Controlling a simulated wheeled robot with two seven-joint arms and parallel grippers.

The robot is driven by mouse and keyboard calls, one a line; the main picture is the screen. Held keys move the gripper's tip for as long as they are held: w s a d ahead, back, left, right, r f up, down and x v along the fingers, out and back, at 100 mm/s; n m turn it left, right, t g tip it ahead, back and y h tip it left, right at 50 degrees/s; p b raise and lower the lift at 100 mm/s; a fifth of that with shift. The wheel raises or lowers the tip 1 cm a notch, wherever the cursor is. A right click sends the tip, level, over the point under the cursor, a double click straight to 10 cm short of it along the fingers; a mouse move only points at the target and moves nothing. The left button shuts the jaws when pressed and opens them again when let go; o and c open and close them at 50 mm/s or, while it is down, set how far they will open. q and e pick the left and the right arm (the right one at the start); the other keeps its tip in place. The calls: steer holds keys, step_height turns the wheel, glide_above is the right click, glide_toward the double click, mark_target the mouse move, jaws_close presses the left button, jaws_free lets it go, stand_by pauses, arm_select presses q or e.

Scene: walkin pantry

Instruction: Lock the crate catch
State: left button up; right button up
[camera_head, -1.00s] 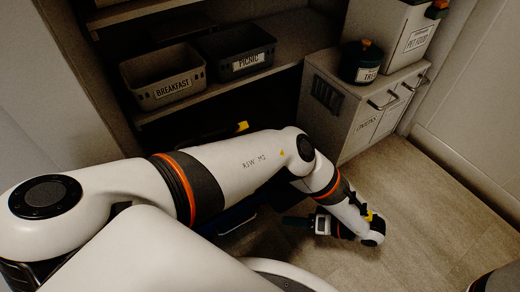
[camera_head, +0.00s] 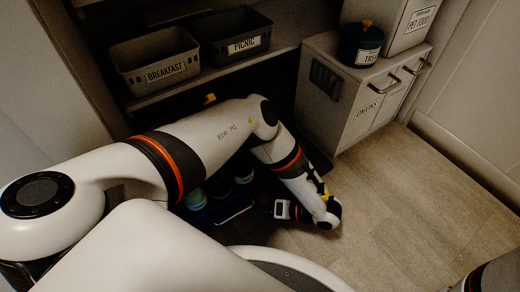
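A dark blue crate (camera_head: 212,214) is low down, behind and below my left arm, which covers much of it. A pale bar shows along its near side, and jars (camera_head: 195,199) show inside. I cannot make out the catch or whether it is locked. My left gripper (camera_head: 266,207) points left, close to the crate's right end. Its fingers are dark and small against the shadow, so I cannot tell their opening or whether they touch the crate. My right gripper is not in view; only part of my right arm shows at the bottom right.
A breakfast basket (camera_head: 128,72) and a picnic basket (camera_head: 206,50) stand on the shelf above. An onions cabinet (camera_head: 345,124) stands at the right, with a dark lidded pot (camera_head: 349,46) and a pet food bin (camera_head: 403,27) on top. The floor (camera_head: 410,215) at the right is clear.

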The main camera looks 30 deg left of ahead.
arm_select(q)
jaws_close()
steer(key=shift+r+p, duration=0.15)
steer(key=shift+p, duration=0.35)
steer(key=n+t+h+p, duration=0.1)
steer(key=t+p, duration=0.1)
steer(key=p, duration=0.2)
steer(key=shift+w+d+n+h+p, duration=0.1)
steer(key=shift+w+n+h+p, duration=0.05)
steer(key=shift+n+h+p, duration=0.2)
steer(key=shift+f+n+t, duration=0.2)
steer(key=shift+n+t, duration=0.05)
steer(key=shift+t, duration=0.15)
steer(key=shift+f, duration=0.2)
steer(key=shift+w, duration=0.1)
steer(key=shift+o, duration=0.7)
jaws_free()
